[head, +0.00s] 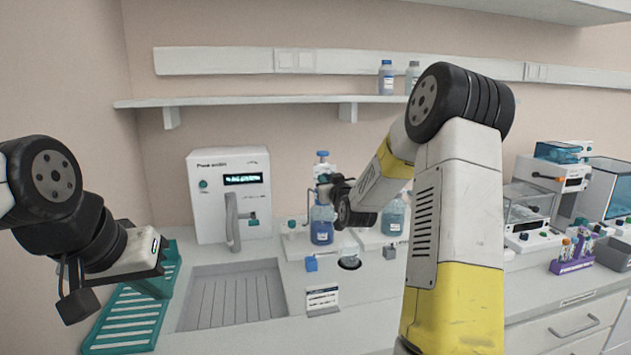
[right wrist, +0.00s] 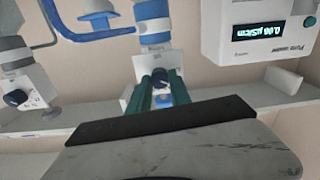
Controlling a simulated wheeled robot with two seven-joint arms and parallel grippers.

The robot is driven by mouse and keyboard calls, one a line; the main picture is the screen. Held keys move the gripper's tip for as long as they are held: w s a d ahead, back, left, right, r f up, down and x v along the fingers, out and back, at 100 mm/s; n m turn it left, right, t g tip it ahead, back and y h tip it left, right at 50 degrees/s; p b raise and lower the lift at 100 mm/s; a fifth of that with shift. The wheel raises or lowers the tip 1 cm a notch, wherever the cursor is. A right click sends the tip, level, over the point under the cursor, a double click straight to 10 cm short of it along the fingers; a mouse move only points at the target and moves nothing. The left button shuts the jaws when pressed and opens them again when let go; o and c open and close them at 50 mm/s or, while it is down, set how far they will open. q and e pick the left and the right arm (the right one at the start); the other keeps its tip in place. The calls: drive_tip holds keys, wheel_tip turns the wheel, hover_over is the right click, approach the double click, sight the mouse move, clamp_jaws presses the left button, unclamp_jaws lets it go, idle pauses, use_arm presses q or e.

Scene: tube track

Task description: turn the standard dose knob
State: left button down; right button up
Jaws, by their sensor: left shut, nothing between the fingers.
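I cannot make out a label naming the standard dose knob. My right gripper (head: 325,190) is at the first bottle's upper part. In the right wrist view its teal fingers (right wrist: 161,92) are a little apart, with a small dark and blue-white part (right wrist: 162,84) between them; whether they grip it is unclear. My left gripper (head: 158,270) is shut and empty over the teal rack.
A white meter (head: 228,165) with a lit display stands at the back left; it also shows upside down in the right wrist view (right wrist: 262,30). The sink (head: 235,298) lies in front. A teal rack (head: 135,312) is at left. Instruments and a purple tube rack (head: 572,266) stand at right.

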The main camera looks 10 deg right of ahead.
clamp_jaws()
drive_tip(key=m, duration=0.6)
drive_tip(key=shift+d, duration=0.1)
drive_tip(key=m, duration=0.7)
drive_tip(key=shift+f+m, duration=0.1)
drive_tip(key=shift+m, duration=0.3)
drive_tip(key=m, duration=1)
drive_tip(key=shift+f, duration=0.1)
